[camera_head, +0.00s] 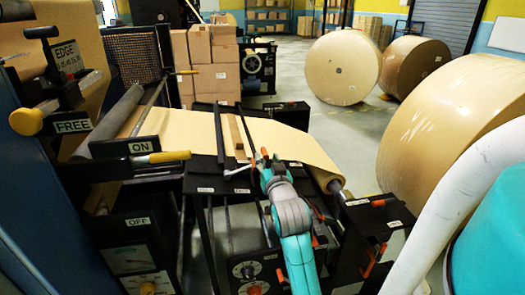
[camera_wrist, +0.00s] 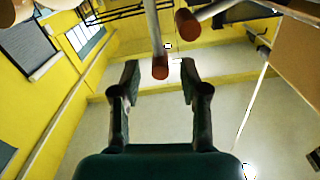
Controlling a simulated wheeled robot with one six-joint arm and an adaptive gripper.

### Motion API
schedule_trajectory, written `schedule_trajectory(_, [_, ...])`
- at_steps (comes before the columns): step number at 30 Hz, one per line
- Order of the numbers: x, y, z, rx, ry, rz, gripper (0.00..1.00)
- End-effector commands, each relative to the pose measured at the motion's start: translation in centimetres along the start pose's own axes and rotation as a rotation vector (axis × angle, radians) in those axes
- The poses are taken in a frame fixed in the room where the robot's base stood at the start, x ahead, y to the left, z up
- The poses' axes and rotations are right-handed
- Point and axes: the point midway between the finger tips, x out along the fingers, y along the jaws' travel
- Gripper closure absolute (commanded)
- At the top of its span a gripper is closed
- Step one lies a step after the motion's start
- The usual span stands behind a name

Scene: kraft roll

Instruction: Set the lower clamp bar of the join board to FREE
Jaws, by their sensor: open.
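The join board (camera_head: 206,165) is a dark panel on the machine's front side, with brown paper over it. A narrow brown bar (camera_head: 236,137) lies across it; I cannot tell whether this is the lower clamp bar. A pale lever (camera_head: 238,171) sticks out left of my gripper (camera_head: 264,161), which is over the board's front edge. In the wrist view my gripper (camera_wrist: 159,72) is open, its two dark fingers apart. A rod with a red-brown end (camera_wrist: 160,68) shows between the fingertips, with no visible grip on it. A second red-brown end (camera_wrist: 187,21) is beyond. The labels near the board are too small to read.
Left are a yellow-ended lever at a FREE label (camera_head: 72,126) and another at an ON label (camera_head: 142,147). A black stand with orange handles (camera_head: 375,245) is right of my arm. Large paper rolls (camera_head: 343,68) and cartons (camera_head: 208,60) stand behind. Open floor lies beyond the machine.

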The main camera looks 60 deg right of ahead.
Motion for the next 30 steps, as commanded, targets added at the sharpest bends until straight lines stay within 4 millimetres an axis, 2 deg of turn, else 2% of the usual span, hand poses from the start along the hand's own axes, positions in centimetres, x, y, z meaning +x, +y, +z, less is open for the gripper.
schedule_trajectory(3, [2.2,0.0,-0.1,0.0,0.001,0.0,0.56])
schedule_trajectory(10, [5.2,0.0,0.0,0.0,0.0,0.0,0.56])
schedule_trajectory(15, [6.1,0.0,0.0,0.0,0.0,-0.001,0.56])
schedule_trajectory(23, [6.2,0.0,0.0,0.0,-0.001,-0.001,0.56])
schedule_trajectory(24, [6.2,0.0,0.0,0.0,0.0,-0.001,0.61])
schedule_trajectory(29, [6.1,0.0,0.0,0.0,0.0,-0.001,1.0])
schedule_trajectory(30, [6.1,0.0,0.0,0.0,0.0,-0.001,1.0])
